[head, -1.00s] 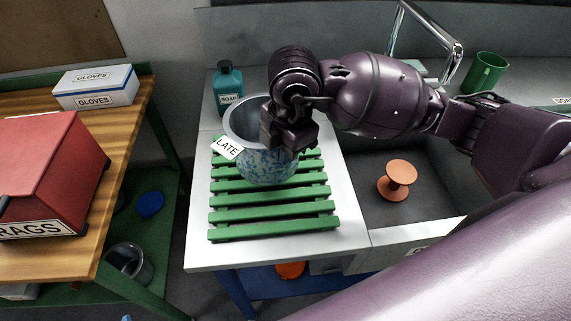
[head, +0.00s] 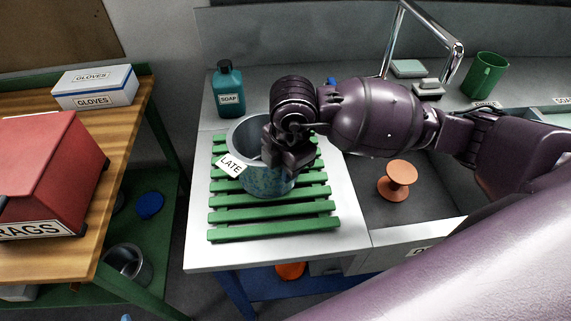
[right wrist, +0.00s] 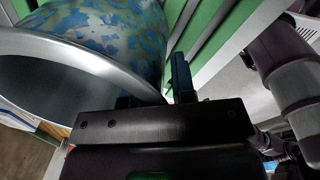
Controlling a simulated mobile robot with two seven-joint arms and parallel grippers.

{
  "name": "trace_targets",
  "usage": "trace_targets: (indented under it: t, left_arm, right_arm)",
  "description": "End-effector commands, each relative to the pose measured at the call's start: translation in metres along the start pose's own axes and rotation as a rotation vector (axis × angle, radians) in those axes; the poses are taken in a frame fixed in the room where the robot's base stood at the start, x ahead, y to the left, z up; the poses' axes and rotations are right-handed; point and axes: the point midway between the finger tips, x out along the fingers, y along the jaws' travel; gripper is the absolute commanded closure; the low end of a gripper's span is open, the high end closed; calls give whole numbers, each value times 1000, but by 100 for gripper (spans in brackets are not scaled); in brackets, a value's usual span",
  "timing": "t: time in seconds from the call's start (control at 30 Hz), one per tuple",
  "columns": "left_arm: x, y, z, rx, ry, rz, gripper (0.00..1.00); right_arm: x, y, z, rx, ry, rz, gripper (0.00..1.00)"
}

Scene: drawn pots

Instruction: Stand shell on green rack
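The shell (head: 262,183) is a round vessel with a grey inside and rim and blue blotches outside. A "LATE" tag (head: 231,165) is at its left rim. It is over the slatted green rack (head: 272,231), mouth up and tilted a little; I cannot tell whether its base touches the slats. My right gripper (head: 284,163) is at the shell's right rim. In the right wrist view the shell (right wrist: 120,28) has its rim running between the fingers of my right gripper (right wrist: 158,92), which looks shut on it. The green rack (right wrist: 207,48) shows beyond. My left gripper is out of view.
A soap bottle (head: 228,90) stands behind the rack. A sink with an orange spool-shaped thing (head: 397,180), a tap (head: 445,45) and a green mug (head: 485,74) are to the right. A wooden bench (head: 125,160) with a red box (head: 50,165) is at left.

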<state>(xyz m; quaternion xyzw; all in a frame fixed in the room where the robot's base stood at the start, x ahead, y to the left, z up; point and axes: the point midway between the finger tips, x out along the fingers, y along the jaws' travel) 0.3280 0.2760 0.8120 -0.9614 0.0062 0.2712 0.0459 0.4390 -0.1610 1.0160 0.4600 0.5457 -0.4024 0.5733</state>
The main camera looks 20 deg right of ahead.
Motion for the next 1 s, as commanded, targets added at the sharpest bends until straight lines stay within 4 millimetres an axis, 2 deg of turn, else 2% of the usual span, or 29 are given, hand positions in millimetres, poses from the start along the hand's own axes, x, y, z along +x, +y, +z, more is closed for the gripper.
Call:
trace_targets:
  t: [0.07,0.33,0.47,0.57,0.8,1.0]
  left_arm:
    - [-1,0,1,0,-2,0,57]
    - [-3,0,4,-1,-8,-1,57]
    - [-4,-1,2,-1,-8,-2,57]
    - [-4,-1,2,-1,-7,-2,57]
    - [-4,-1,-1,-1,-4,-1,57]
    - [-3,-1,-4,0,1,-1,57]
  right_arm:
    - [0,0,0,0,0,0,65]
    - [-1,0,0,0,0,0,65]
    - [-9,1,0,0,0,2,65]
    - [-23,1,0,-1,1,3,65]
    - [-70,1,0,-2,0,5,65]
    - [-103,1,0,-1,-2,3,65]
